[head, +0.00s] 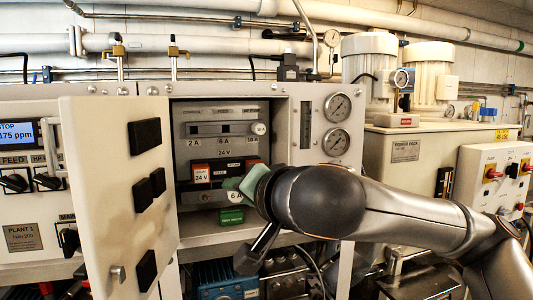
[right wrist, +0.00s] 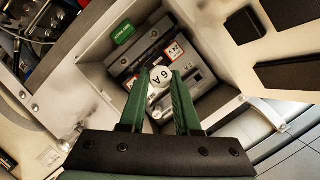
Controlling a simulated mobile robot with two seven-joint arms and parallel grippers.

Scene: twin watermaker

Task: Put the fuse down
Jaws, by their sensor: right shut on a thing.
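The fuse is a small white piece marked 6 A (right wrist: 161,76). It sits between the tips of my green right gripper fingers (right wrist: 162,84) in the right wrist view, and the gripper is shut on it. In the head view my right gripper (head: 252,184) is inside the open cabinet, in front of the lower panel, with the white 6 A face (head: 237,196) beside its tips. My left gripper is out of view.
The open cabinet door (head: 110,190) stands to the left, with black blocks on it. A green tag (head: 231,217) is on the cabinet's lower ledge. Two gauges (head: 337,107) are on the panel to the right. The side walls leave limited room around the gripper.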

